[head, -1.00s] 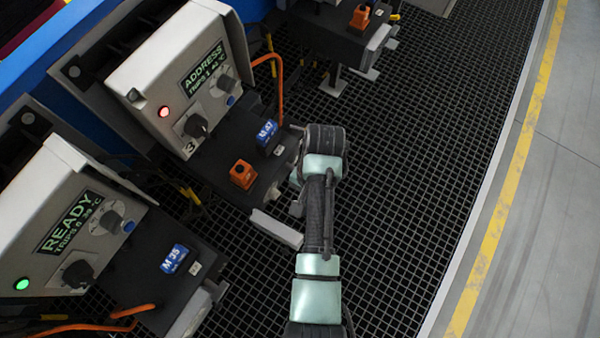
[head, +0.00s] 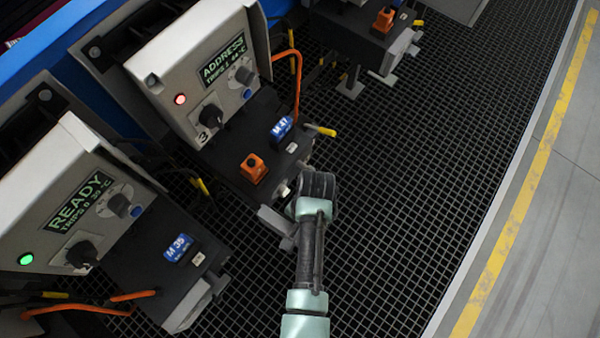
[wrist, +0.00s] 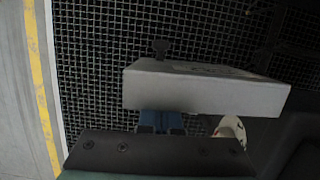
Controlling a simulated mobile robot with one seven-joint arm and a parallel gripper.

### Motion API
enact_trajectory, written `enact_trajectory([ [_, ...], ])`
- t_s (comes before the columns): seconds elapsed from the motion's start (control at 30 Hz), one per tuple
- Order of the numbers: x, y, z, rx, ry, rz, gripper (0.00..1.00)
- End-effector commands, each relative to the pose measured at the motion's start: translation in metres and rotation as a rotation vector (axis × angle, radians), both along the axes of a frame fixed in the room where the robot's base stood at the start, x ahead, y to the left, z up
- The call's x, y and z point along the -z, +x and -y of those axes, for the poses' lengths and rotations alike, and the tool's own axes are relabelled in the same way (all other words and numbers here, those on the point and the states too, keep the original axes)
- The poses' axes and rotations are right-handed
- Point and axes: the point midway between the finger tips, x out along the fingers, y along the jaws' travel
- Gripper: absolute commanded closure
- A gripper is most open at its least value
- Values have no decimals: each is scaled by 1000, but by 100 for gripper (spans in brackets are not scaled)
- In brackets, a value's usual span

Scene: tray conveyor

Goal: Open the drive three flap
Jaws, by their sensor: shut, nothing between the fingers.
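Drive three (head: 190,75) has a pale grey housing with a red lamp, an ADDRESS display and a knob marked 3. A black unit (head: 235,150) with an orange connector and a blue label sits in front of it. A light grey flap (head: 274,220) is at that unit's front edge, partly hidden behind my arm. In the wrist view the flap (wrist: 205,92) is a wide grey plate across the middle. My gripper (wrist: 161,121) is shut and empty, its fingertips at the flap's near edge; contact cannot be told. In the head view my wrist hides the fingers.
A neighbouring drive (head: 75,205) with a green lamp and READY display stands at the lower left. Another unit (head: 365,35) is at the top. Dark grating floor (head: 420,180) to the right is free.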

Motion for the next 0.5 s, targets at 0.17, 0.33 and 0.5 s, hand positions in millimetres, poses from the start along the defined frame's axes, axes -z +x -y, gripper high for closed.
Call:
enact_trajectory([
  [0.17, -1, 0, 0, 5, 0, 0, 100],
  [0.33, -2, -4, -2, 43, 0, -1, 100],
  [0.5, -1, -6, -4, 69, 1, -1, 100],
])
